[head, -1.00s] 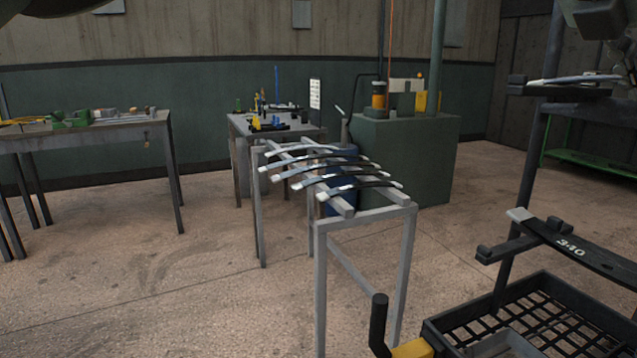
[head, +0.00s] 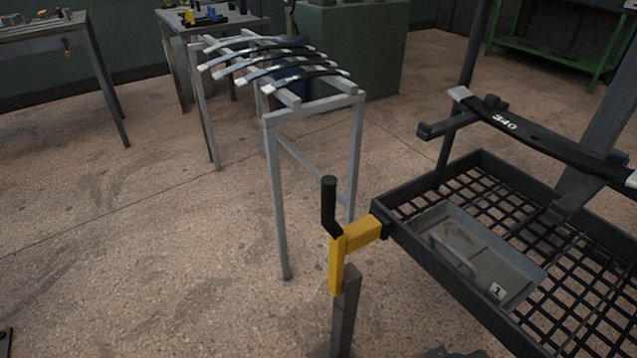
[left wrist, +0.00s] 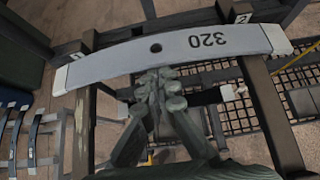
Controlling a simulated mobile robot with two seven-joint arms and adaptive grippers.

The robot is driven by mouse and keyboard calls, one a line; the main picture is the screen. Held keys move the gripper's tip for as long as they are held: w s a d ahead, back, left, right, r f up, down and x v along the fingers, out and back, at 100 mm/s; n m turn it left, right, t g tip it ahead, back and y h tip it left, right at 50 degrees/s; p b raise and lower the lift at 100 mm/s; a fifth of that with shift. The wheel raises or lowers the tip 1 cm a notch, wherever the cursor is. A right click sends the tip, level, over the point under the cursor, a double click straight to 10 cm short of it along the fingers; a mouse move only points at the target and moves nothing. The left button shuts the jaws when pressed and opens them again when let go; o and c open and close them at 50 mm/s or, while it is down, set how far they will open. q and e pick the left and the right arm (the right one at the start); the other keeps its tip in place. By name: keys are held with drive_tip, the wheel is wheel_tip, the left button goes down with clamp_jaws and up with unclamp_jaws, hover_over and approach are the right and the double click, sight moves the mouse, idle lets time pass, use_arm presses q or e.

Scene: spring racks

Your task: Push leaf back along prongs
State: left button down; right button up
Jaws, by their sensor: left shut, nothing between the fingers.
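In the left wrist view, a grey curved leaf (left wrist: 120,58) marked 320, with one dark hole and pale ends, lies across two dark prongs, the left (left wrist: 82,130) and the right (left wrist: 264,110). My left gripper (left wrist: 160,82) is shut and empty, its fingertips at the near long edge of the leaf, close to the hole. I cannot tell whether they touch it. In the head view, a dark leaf (head: 545,143) marked 340 rests on rack prongs at the right. My left gripper is not clearly visible there, and my right gripper is not in view.
A black mesh basket (head: 430,267) holds a grey tray (head: 448,213) below the 340 leaf. A yellow bracket (head: 338,265) with a black handle stands at its corner. A grey stand (head: 277,200) with several leaves is behind.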

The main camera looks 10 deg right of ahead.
use_arm(q)
drive_tip(key=a+b, duration=0.1)
drive_tip(key=b, duration=0.1)
drive_tip(key=s+a+b, duration=0.1)
drive_tip(key=a+b, duration=0.1)
drive_tip(key=s+a+b, duration=0.1)
drive_tip(key=a+b, duration=0.1)
drive_tip(key=shift+s+a, duration=0.15)
drive_tip(key=shift+a, duration=0.1)
idle(0.5)
